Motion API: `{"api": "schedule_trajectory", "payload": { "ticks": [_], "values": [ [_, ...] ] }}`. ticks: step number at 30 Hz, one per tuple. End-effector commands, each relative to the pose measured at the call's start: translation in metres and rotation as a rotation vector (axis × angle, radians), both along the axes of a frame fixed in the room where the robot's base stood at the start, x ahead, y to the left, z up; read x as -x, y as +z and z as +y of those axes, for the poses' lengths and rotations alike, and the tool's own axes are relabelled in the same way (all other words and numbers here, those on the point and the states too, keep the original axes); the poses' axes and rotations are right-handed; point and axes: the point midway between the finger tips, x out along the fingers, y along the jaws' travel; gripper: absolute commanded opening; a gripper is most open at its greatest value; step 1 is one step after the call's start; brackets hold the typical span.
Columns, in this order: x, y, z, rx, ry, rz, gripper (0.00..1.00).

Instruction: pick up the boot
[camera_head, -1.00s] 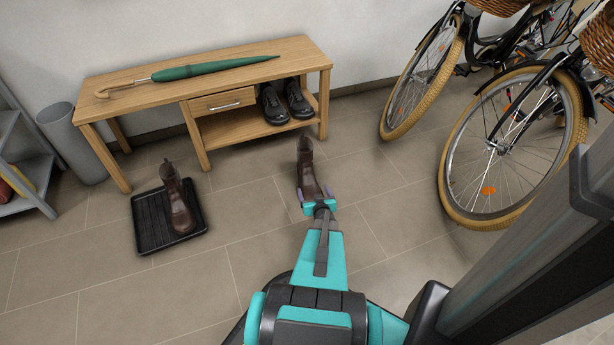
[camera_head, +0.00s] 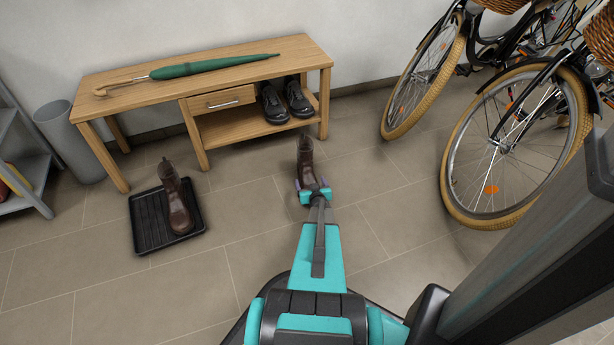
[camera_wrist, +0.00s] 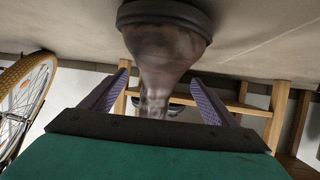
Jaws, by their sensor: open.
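A brown boot (camera_head: 306,160) stands upright on the tiled floor in front of the bench. My gripper (camera_head: 312,186) is open at the near side of this boot. In the wrist view, which is upside down, the boot (camera_wrist: 164,60) shows between the two purple fingers of my gripper (camera_wrist: 160,92), with its dark sole at the top. I cannot tell whether the fingers touch it. A second brown boot (camera_head: 177,204) stands on a black tray (camera_head: 150,234) to the left.
A wooden bench (camera_head: 140,88) holds a green umbrella (camera_head: 215,66) on top and black shoes (camera_head: 287,102) on its lower shelf. A grey bin (camera_head: 68,142) stands at the left. Bicycles (camera_head: 515,150) stand at the right. The floor between tray and gripper is clear.

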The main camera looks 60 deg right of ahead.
Motion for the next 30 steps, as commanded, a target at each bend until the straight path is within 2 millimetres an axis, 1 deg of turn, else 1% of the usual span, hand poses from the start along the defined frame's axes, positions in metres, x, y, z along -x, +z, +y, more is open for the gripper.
{"api": "schedule_trajectory", "payload": {
  "ticks": [8,13,24,30],
  "values": [
    [0.000,0.000,0.000,0.000,0.000,0.000,0.81],
    [-0.003,-0.003,-0.004,0.000,0.000,0.000,0.81],
    [-0.026,-0.019,-0.027,0.001,-0.001,0.000,0.81],
    [-0.033,-0.021,-0.035,0.000,-0.001,0.000,0.81]
  ]
}}
